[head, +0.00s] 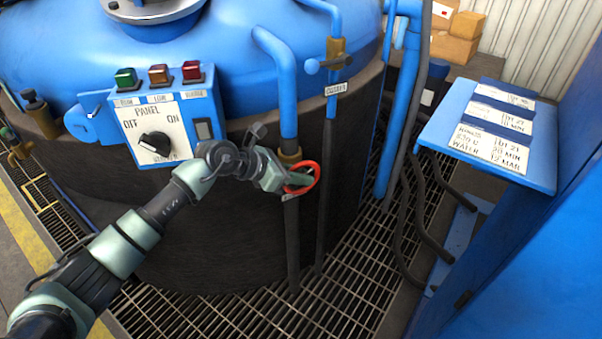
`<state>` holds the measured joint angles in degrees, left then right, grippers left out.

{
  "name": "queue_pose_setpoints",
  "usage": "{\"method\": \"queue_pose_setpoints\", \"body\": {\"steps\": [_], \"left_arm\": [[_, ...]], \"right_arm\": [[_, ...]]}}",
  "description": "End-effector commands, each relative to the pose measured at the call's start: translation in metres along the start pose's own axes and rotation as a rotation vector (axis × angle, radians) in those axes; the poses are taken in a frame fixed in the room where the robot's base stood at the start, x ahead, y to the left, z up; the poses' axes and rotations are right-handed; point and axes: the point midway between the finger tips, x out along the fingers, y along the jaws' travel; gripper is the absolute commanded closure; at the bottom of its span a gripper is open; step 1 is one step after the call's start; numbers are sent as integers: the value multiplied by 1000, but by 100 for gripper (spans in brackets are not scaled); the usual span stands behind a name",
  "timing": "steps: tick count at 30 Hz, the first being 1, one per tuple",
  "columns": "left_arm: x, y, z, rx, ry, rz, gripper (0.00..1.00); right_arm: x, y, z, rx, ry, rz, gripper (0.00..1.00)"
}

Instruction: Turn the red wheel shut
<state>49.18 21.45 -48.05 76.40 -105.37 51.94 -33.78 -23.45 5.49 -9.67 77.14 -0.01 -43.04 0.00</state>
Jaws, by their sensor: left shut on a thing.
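The red wheel (314,169) is a small hand wheel on a brass valve in a vertical pipe, blue above and dark below. It stands in front of the dark side of the furnace. My left gripper (298,181) reaches it from the left and is shut on it. The gripper covers the wheel's left and middle parts, so only part of the red rim shows. My right gripper does not show.
A control panel (163,125) with a black knob and three coloured lamps is left of the wheel. A second pipe with a blue-handled valve (327,65) stands just right. A blue sign stand (545,172) is at the right. Metal grating (335,305) covers the floor.

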Motion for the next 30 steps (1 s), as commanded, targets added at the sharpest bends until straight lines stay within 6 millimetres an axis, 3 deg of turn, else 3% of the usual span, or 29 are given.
{"method": "queue_pose_setpoints", "body": {"steps": [11,12,14,15,25,30], "left_arm": [[0,1,0,-1,2,2,100],[0,1,0,-1,2,2,83],[0,1,0,-1,2,2,66],[0,1,0,-1,2,1,64],[-3,1,0,0,2,1,64],[-26,1,0,2,3,3,64]], "right_arm": [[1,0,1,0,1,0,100],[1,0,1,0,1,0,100],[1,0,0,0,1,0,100],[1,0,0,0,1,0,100],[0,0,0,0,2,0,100],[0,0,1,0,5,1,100]]}}
